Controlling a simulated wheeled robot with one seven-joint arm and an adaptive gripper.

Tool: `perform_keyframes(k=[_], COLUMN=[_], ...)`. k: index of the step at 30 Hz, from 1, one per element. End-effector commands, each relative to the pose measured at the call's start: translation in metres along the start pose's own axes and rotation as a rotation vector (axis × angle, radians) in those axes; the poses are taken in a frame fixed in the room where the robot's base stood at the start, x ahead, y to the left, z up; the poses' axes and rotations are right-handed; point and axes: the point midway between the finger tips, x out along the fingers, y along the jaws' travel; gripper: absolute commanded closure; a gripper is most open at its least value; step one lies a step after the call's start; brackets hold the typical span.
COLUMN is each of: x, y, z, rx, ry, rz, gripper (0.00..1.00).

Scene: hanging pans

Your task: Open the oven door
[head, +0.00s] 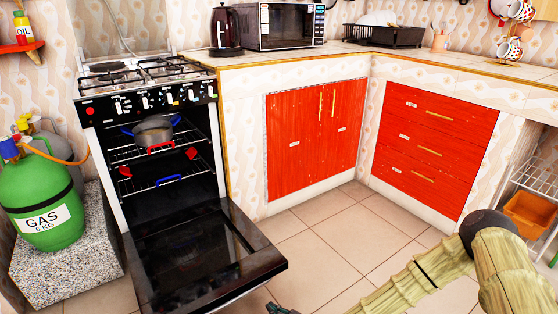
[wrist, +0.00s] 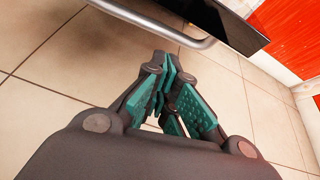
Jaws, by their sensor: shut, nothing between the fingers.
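The oven (head: 165,150) stands at the left in the head view, with its door (head: 205,255) swung down, lying about level over the floor. The open cavity shows wire racks and a grey pot (head: 153,131) with blue handles. In the wrist view, the silver door handle (wrist: 150,22) crosses the top and the dark door edge (wrist: 225,22) is beside it. My gripper (wrist: 170,68) is shut and empty, apart from the handle and over the floor tiles. In the head view, only a tip of my gripper (head: 280,309) shows at the bottom edge, near the door's front corner.
A green gas cylinder (head: 45,203) stands on a speckled block (head: 70,270) left of the oven. Red cabinet doors (head: 313,140) and red drawers (head: 432,145) are to the right, closed. The tiled floor (head: 335,235) between oven and drawers is clear.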

Motion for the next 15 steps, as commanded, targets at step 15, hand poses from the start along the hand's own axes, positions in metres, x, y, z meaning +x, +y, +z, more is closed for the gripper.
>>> perform_keyframes(k=[15], x=[-0.115], y=[0.092], z=[-0.118], rx=[-0.924], ry=[0.271], rz=[0.427], gripper=[1.00])
